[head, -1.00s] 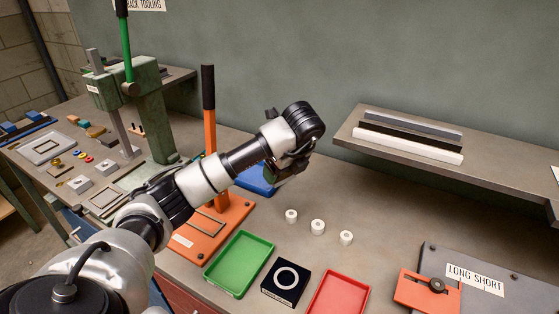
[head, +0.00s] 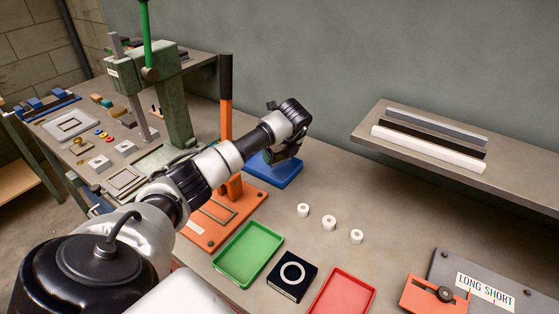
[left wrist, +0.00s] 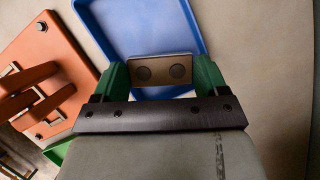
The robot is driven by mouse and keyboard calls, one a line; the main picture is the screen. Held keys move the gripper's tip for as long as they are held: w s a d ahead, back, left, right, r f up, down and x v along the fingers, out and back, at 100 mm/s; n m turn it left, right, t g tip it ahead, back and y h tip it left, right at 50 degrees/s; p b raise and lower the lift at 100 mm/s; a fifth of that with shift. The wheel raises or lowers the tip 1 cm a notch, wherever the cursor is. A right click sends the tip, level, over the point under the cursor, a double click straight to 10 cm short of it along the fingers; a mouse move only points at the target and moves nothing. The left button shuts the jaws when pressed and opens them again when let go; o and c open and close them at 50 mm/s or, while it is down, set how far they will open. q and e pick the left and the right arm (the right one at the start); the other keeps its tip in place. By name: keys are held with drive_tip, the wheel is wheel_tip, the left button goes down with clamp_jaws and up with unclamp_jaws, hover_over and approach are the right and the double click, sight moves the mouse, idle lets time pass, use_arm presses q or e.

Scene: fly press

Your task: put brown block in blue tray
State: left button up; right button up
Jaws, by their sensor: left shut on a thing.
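The brown block (left wrist: 161,70) is a small piece with two dark round marks on its face. In the left wrist view it sits between the green fingers of my left gripper (left wrist: 161,76), which is shut on it. The blue tray (left wrist: 134,20) lies behind and below the block in that view. In the head view the blue tray (head: 281,175) lies on the bench by the wall, partly hidden by my left gripper (head: 286,153) over it. The block cannot be made out there. I cannot tell the block's exact height over the tray. My right gripper is not in view.
An orange press base (head: 216,226) with an upright lever (head: 226,100) stands left of the blue tray. A green tray (head: 249,254), a black box (head: 292,276), a red tray (head: 342,294) and white cylinders (head: 329,222) lie nearer. A raised shelf (head: 400,148) is at right.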

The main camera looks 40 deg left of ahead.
sight(281, 159)
use_arm(q)
wheel_tip(281, 159, down, 3)
drive_tip(key=shift+f+p, duration=0.2)
drive_tip(key=shift+p, duration=0.3)
drive_tip(key=shift+f, duration=0.2)
drive_tip(key=o, duration=1)
drive_tip(key=shift+f, duration=0.1)
drive_tip(key=shift+o, duration=0.2)
drive_tip(key=b+v, duration=0.2)
drive_tip(key=v, duration=1)
drive_tip(key=shift+b, duration=0.35)
drive_tip(key=shift+s+r, duration=0.1)
drive_tip(key=shift+r, duration=0.1)
